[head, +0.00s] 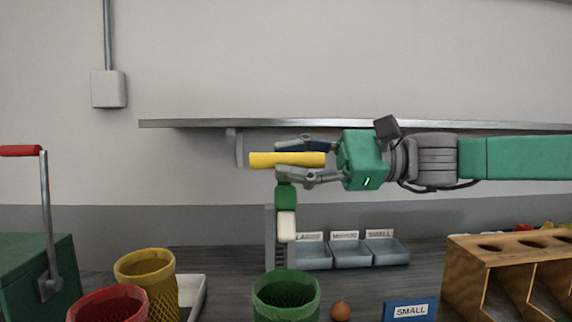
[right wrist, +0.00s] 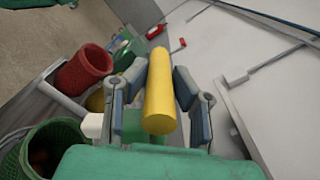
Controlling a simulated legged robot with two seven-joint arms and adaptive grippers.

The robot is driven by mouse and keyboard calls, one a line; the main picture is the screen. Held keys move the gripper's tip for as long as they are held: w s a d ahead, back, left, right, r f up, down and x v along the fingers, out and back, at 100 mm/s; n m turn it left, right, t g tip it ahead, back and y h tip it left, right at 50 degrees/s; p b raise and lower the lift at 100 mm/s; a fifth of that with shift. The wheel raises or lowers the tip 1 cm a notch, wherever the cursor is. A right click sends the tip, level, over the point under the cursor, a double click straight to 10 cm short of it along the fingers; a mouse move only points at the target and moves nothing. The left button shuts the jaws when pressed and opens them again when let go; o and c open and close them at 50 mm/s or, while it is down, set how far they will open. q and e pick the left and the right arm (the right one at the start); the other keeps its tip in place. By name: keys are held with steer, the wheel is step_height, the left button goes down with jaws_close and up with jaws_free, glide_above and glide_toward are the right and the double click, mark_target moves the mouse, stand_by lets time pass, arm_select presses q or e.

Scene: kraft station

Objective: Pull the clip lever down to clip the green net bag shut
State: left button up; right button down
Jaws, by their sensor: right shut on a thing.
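My right gripper (head: 307,160) reaches in from the right and is shut on the yellow bar (head: 262,160), which looks like the clip lever's handle. The bar lies level below the shelf; it also shows between the fingers in the right wrist view (right wrist: 160,100). Below it are a green block (head: 286,197) and a cream block (head: 287,226) in front of a grey upright (head: 270,240). The green net bag (head: 286,298) stands open-topped lower down; in the right wrist view (right wrist: 40,150) brownish things show inside it. My left gripper is not in view.
A metal shelf (head: 200,124) runs above the handle. Grey labelled bins (head: 346,254) stand behind. Yellow (head: 146,280) and red (head: 105,305) net bags and a red-handled crank (head: 46,220) are at left. A brown onion-like thing (head: 340,311), SMALL sign (head: 409,310) and wooden rack (head: 520,250) are at right.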

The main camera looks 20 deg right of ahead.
steer(key=s+f+n+b, duration=0.1)
steer(key=f+n+b, duration=0.1)
steer(key=f+b, duration=0.3)
steer(key=s+a+f+n+b, duration=0.1)
steer(key=s+f+n+b, duration=0.1)
steer(key=f+b, duration=0.3)
steer(key=s+f+n+b, duration=0.2)
steer(key=f+n+b, duration=0.1)
steer(key=f+b, duration=0.2)
steer(key=shift+a+f, duration=0.25)
steer(key=shift+f, duration=0.35)
steer(key=shift+f, duration=0.15)
steer(key=c, duration=1.4)
jaws_free()
steer(key=shift+w+d, duration=0.15)
steer(key=shift+d, duration=0.05)
